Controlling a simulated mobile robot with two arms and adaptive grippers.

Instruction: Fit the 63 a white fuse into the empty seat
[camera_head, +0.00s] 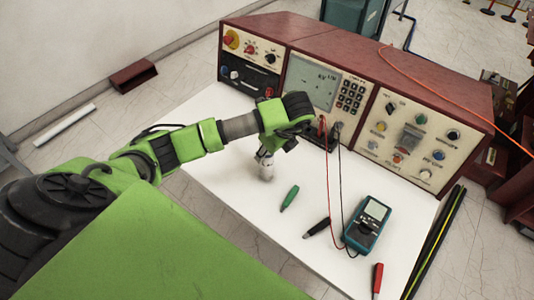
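My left arm comes in from the left, and its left gripper (266,172) points down just above or at the white table top (225,165), in front of the control panel (320,80). Something small and pale grey-white shows at its tip; I cannot tell whether this is the fingers or a white fuse between them. I cannot tell whether the fingers are open or shut. No 63 A white fuse and no empty seat can be made out clearly. My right gripper is not in view.
A teal multimeter (366,225) with red and black leads lies on the right of the table. A green probe or handle (291,197), a black one (316,227) and a red one (377,278) lie nearby. The table's left part is clear.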

